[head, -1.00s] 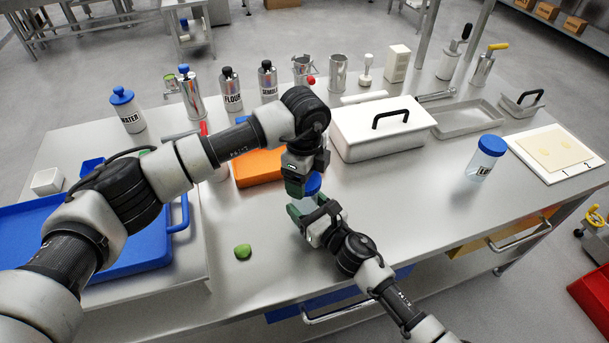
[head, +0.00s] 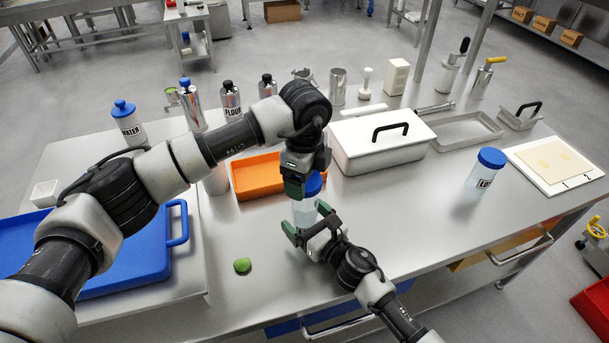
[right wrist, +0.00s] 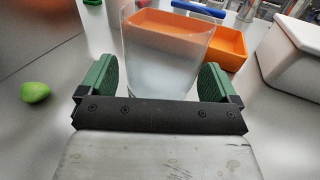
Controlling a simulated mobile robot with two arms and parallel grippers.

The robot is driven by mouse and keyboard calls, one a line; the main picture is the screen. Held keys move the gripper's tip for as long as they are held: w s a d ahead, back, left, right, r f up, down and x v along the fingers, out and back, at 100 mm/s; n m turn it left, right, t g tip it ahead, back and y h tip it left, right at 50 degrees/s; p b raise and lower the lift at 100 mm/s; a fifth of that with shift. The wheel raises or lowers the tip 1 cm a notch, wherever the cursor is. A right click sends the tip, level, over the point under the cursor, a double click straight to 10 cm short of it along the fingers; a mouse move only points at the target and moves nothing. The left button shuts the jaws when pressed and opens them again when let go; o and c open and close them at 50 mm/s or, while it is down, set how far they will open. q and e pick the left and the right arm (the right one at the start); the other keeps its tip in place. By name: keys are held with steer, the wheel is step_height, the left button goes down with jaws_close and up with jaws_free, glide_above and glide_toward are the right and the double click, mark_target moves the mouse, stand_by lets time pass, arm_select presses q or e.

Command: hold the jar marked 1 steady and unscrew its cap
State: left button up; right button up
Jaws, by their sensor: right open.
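The clear jar (head: 304,214) stands upright near the middle of the table; no mark on it is readable. Its blue cap (head: 315,184) shows just above it, partly behind my left gripper (head: 304,187), which points down from above. Whether the left fingers are closed on the cap is hidden, and I cannot tell whether cap and jar are apart. My right gripper (head: 311,229) is low on the near side of the jar, open. In the right wrist view, the jar (right wrist: 165,50) appears between its green fingers, with a gap on the left; the cap is not visible there.
An orange tray (head: 240,190) lies behind the jar, and a white lidded box (head: 350,165) stands right of it. A green lump (head: 242,265) lies at front left. A blue tray (head: 140,275) is at left. Another blue-capped jar (head: 482,178) stands at right.

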arm_select(q)
steer(key=shift+f+b, duration=0.9)
arm_select(e)
steer(key=v, duration=1.1)
steer(key=shift+s+d, duration=0.1)
steer(key=shift+s, duration=0.05)
steer(key=shift+s+d, duration=0.2)
steer(key=shift+s, duration=0.1)
